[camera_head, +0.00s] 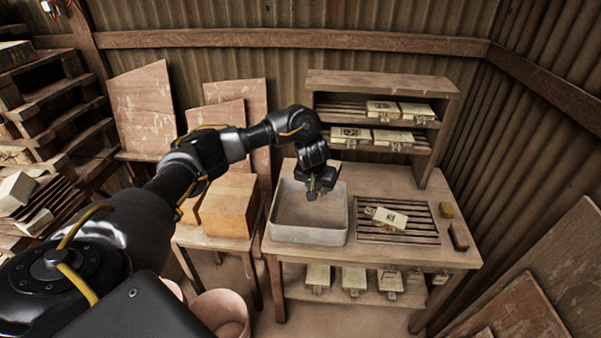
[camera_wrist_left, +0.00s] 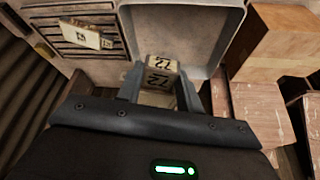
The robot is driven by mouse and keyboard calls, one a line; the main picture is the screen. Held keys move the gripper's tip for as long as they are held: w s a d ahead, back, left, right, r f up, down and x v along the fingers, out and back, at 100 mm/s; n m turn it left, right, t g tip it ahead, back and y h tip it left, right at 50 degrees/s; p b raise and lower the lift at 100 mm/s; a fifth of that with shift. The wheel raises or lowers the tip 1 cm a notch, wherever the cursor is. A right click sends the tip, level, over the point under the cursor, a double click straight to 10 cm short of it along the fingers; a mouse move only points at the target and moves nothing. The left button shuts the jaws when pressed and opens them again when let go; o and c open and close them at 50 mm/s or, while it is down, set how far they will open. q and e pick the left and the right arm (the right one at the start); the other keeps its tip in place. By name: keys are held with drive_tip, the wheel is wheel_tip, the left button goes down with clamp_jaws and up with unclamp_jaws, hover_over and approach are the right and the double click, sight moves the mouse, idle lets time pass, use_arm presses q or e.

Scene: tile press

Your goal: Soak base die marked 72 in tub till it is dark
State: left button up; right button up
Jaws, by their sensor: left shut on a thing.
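The tub (camera_head: 308,237) is a pale grey rectangular basin on the bench. It also shows in the left wrist view (camera_wrist_left: 232,40). My left gripper (camera_head: 322,193) points down inside the tub's outline. In the left wrist view my left gripper (camera_wrist_left: 161,84) is shut on the base die (camera_wrist_left: 160,64), a tan block with black marks that read as 72 turned over, on two faces. The die is over or in the tub; I cannot tell how deep, nor see a water line. In the head view the die is hidden by the gripper.
A slatted rack (camera_head: 395,236) right of the tub bears a pale die (camera_head: 388,217). A sponge (camera_head: 446,210) and a dark block (camera_head: 459,237) lie at the right edge. A shelf unit (camera_head: 380,80) with several dies stands behind. Wooden boxes (camera_head: 230,205) stand left.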

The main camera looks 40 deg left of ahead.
use_arm(q)
drive_tip(key=d+r+m, duration=0.1)
drive_tip(key=d+r, duration=0.1)
drive_tip(key=d, duration=0.1)
drive_tip(key=s+d+r+m+h, duration=0.1)
drive_tip(key=d+r+m, duration=0.1)
drive_tip(key=d, duration=0.1)
drive_tip(key=s+d+r+m, duration=0.1)
drive_tip(key=d+r, duration=0.1)
drive_tip(key=d, duration=0.1)
drive_tip(key=shift+s+d+r+h, duration=0.15)
drive_tip(key=shift+d+r+h, duration=0.05)
drive_tip(key=shift+r+h, duration=0.1)
clamp_jaws()
drive_tip(key=s+d+r+m+h, duration=0.2)
drive_tip(key=s+d+r+m, duration=0.1)
drive_tip(key=s+d+m, duration=0.35)
drive_tip(key=s+f+m+g+h, duration=0.1)
drive_tip(key=s+m, duration=0.2)
drive_tip(key=s, duration=0.4)
wheel_tip(320, 180, down, 14)
drive_tip(key=s+a+b, duration=0.1)
drive_tip(key=s+b, duration=0.1)
drive_tip(key=b, duration=1.2)
drive_tip(key=shift+s+a+f, duration=0.2)
drive_tip(key=shift+a+f, duration=0.05)
